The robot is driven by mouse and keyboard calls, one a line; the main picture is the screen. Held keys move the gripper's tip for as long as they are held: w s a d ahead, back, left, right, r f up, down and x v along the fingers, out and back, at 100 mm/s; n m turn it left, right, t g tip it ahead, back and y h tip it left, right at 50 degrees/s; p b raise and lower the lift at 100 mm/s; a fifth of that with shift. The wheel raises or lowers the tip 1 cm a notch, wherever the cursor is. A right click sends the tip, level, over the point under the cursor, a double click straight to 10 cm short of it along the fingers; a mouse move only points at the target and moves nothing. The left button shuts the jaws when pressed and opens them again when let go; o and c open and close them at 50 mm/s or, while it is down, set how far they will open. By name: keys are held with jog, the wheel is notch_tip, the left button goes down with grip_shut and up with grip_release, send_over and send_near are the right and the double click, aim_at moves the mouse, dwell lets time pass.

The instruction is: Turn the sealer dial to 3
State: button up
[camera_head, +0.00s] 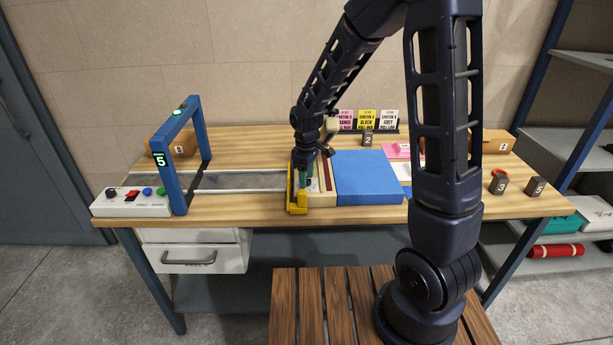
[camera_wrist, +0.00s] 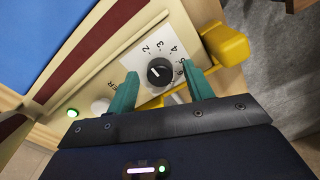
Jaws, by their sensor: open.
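The sealer (camera_head: 322,201) is a cream box with a dark red strip and a yellow handle (camera_head: 297,204) at the table's front edge. Its dial (camera_wrist: 160,72) is a round black knob on a white plate printed with numbers, 2 through 6 legible. A short white mark shows on the knob; I cannot tell for sure which number it points to. My gripper (camera_wrist: 158,70) is open, its teal fingers on either side of the dial. I cannot tell whether they touch it. In the head view my gripper (camera_head: 303,178) is over the sealer's front, and the dial is hard to make out.
The yellow handle (camera_wrist: 227,45) is close to the right finger. A green light (camera_wrist: 72,113) is on the panel. A blue slab (camera_head: 365,178) lies right of the sealer. A blue arch (camera_head: 172,178) and a button box (camera_head: 130,203) stand at the left.

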jog(key=c, duration=1)
jog(key=shift+m, duration=3.5)
jog(key=o, duration=1)
